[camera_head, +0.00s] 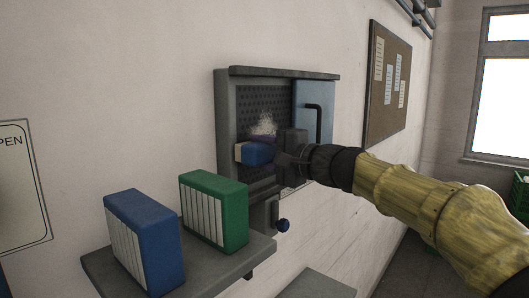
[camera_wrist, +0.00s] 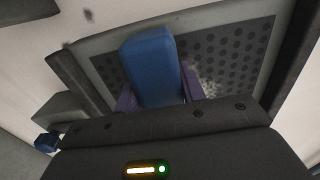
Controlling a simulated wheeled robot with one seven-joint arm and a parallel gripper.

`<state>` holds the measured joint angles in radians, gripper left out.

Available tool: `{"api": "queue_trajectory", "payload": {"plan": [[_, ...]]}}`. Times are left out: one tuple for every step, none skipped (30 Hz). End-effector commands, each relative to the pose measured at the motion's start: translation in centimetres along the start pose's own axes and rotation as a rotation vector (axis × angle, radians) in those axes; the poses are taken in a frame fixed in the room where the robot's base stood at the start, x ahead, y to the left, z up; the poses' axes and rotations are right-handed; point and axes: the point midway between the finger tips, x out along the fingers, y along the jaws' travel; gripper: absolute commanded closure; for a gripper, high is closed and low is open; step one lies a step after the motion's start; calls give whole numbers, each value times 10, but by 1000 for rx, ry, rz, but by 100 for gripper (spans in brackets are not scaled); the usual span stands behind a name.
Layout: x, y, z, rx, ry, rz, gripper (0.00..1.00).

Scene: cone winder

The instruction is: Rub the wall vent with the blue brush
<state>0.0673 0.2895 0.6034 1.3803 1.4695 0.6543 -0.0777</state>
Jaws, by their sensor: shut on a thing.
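The wall vent (camera_head: 244,100) is a dark perforated panel in a grey frame on the wall. A whitish fuzzy patch (camera_head: 264,125) clings to its middle. My gripper (camera_head: 276,154) is in front of the vent's lower part, shut on the blue brush (camera_head: 258,153), a blue block with a pale side at its left. In the wrist view the brush (camera_wrist: 152,65) stands between the purple fingers of my gripper (camera_wrist: 158,94), with the perforated panel (camera_wrist: 235,45) behind it. I cannot tell whether the brush touches the panel.
A grey shelf (camera_head: 205,268) below left holds a blue block (camera_head: 155,240) and a green block (camera_head: 222,207), both with white ribbed faces. A light-blue door (camera_head: 325,92) with a dark handle is right of the panel. A blue knob (camera_head: 283,225) sticks out below.

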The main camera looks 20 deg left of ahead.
Motion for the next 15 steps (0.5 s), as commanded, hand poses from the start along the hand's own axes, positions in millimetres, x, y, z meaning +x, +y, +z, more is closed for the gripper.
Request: {"api": "queue_trajectory", "payload": {"plan": [[1,0,0,0,-1,-1,78],[2,0,0,0,-1,-1,78],[2,0,0,0,-1,-1,78],[3,0,1,0,-1,-1,78],[3,0,1,0,-1,-1,78],[4,0,1,0,-2,-1,78],[4,0,1,0,-2,-1,78],[5,0,1,0,-2,-1,78],[6,0,1,0,-2,-1,78],[6,0,1,0,-2,-1,78],[6,0,1,0,-1,-1,78],[6,0,0,0,-1,-1,78],[6,0,0,0,-1,-1,78],[6,0,-2,0,-1,-1,78],[5,-1,-4,1,0,-1,78]]}}
